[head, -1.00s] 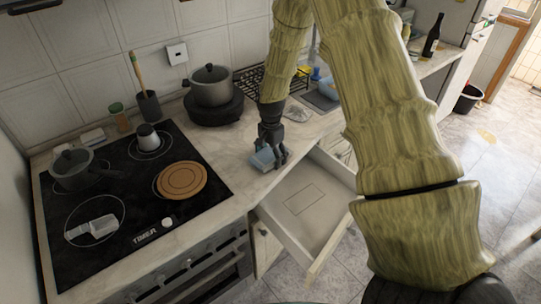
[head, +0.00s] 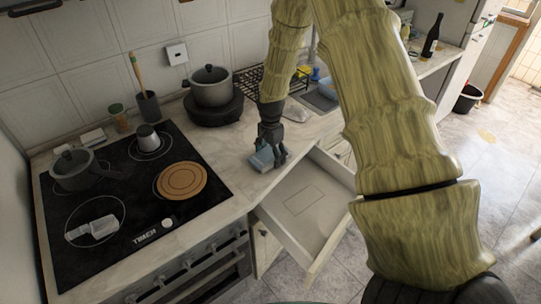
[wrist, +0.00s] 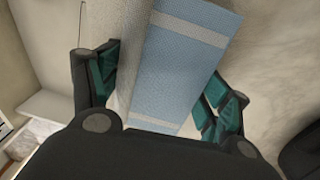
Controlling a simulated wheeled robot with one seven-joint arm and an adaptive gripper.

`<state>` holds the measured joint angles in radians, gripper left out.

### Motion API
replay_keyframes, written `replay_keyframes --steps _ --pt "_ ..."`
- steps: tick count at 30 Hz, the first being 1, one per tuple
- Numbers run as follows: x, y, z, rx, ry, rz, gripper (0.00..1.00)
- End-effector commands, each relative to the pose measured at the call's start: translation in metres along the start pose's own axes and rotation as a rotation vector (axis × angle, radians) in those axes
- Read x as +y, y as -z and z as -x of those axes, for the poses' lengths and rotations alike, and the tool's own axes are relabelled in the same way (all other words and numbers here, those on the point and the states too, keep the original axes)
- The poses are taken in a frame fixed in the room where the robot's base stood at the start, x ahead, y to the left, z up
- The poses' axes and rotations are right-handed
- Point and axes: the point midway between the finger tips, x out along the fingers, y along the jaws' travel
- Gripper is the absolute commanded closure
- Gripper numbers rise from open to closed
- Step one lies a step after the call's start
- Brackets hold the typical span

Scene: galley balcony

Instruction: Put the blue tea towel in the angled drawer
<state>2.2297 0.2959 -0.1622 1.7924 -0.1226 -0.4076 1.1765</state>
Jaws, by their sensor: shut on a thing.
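The blue tea towel (head: 262,158) is folded, with pale stripes, at the counter's edge beside the open drawer. It also fills the middle of the wrist view (wrist: 185,62). My gripper (head: 273,157) is shut on the towel, with a finger on each side of it in the wrist view (wrist: 160,95). I cannot tell whether the towel still touches the counter. The angled drawer (head: 312,250) is pulled out below and to the right of my gripper. Its visible floor holds only a faint rectangular outline. My arm hides part of its right side.
A grey pot (head: 211,86) stands behind my gripper. Counter left of the towel is clear.

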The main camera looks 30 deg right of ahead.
Motion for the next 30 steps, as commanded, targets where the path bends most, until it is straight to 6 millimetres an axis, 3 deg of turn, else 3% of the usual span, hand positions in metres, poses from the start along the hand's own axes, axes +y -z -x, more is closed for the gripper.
replay_keyframes --steps 30 --pt "0.0 0.0 0.048 0.0 0.0 -0.001 0.52"
